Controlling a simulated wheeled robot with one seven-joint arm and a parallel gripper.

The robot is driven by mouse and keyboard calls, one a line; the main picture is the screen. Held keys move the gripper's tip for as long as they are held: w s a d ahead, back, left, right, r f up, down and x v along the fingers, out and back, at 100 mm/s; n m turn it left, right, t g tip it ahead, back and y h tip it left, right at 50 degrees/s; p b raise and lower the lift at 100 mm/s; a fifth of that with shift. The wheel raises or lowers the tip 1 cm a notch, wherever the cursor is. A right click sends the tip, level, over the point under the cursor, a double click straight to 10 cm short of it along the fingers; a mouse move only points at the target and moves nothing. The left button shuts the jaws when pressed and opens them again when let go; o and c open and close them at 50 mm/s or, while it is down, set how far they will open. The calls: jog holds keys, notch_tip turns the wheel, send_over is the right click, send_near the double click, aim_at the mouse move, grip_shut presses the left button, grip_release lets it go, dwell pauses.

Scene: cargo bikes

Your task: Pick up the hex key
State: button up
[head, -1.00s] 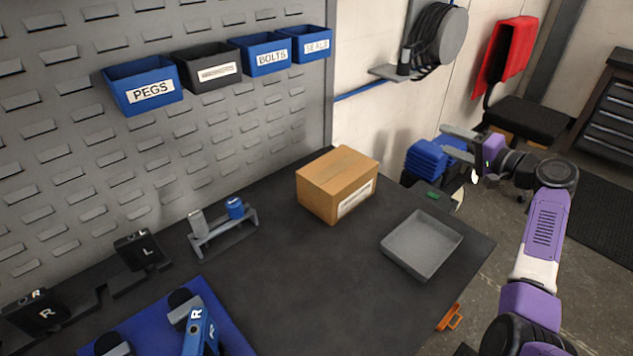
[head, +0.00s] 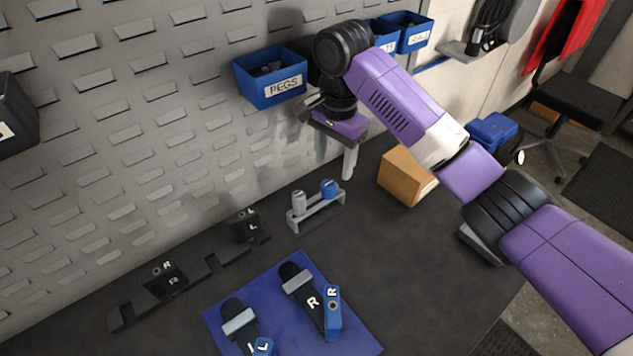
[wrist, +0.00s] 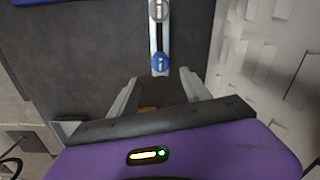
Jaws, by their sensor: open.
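I cannot make out a hex key in either view now. My gripper (wrist: 158,88) is open and empty, with both pale fingers apart in the wrist view. In the head view my gripper hangs over the back of the bench, below the blue PEGS bin (head: 270,78), and one finger points down. A small grey stand (head: 318,211) holds a grey-capped piece (head: 298,201) and a blue-capped piece (head: 328,188). The stand (wrist: 159,40) also shows ahead of the fingers in the wrist view, apart from them.
A blue mat (head: 222,318) at the front carries pedals marked R and L. Black holders marked R (head: 168,280) and L (head: 250,226) stand along the back. A cardboard box (head: 400,178) is partly behind my arm.

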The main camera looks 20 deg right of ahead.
aim_at(329, 183)
notch_tip(329, 183, down, 2)
jog(key=shift+s+a+f, duration=0.1)
jog(key=shift+f, duration=0.05)
jog(key=f, duration=0.2)
jog(key=f+p, duration=0.1)
jog(key=a+f, duration=0.1)
jog(key=f, duration=0.1)
jog(key=shift+f, duration=0.3)
jog(key=shift+c, duration=0.3)
grip_shut()
